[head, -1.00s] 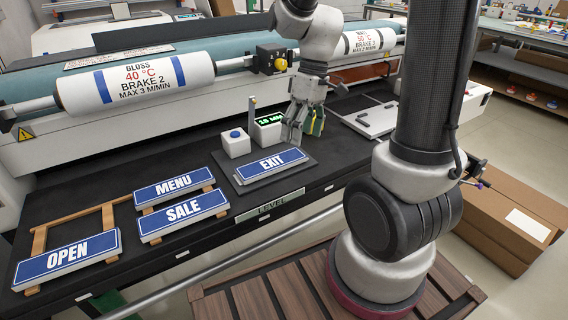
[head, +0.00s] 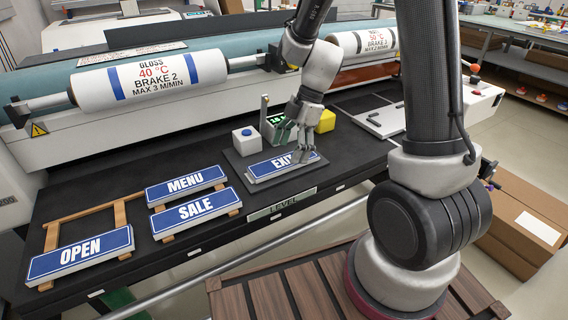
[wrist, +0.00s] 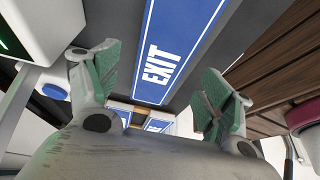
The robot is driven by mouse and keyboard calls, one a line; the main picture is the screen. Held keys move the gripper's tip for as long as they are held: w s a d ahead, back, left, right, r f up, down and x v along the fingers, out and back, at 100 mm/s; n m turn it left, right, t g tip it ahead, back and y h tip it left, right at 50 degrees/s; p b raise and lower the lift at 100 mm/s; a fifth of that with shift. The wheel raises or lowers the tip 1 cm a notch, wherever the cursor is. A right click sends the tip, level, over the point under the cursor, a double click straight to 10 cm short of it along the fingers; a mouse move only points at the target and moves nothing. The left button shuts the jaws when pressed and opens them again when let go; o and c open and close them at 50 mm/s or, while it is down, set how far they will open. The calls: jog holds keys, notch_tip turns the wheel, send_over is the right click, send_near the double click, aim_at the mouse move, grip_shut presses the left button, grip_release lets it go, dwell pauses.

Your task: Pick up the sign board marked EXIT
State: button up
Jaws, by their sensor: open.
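The EXIT sign board (head: 268,168) is blue with white letters and a white border. It lies on a dark flat plate (head: 236,165) on the black bench. My gripper (head: 297,155) is over the sign's right end and hides part of the last letters. In the wrist view the EXIT sign (wrist: 172,50) shows between the two green-padded fingers of my gripper (wrist: 160,90). The fingers are spread wide with nothing held between them. Whether they touch the sign I cannot tell.
MENU (head: 186,186), SALE (head: 196,211) and OPEN (head: 81,253) signs rest on wooden racks to the left. A white box with a blue button (head: 246,140), a green-lit display (head: 276,121) and a yellow block (head: 326,121) stand behind the plate. The laminator roller (head: 150,83) lies beyond.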

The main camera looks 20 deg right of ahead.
aim_at(284, 163)
jog(key=x, duration=0.2)
jog(key=shift+a+f, duration=0.1)
jog(key=shift+f, duration=0.15)
jog(key=c, duration=1.2)
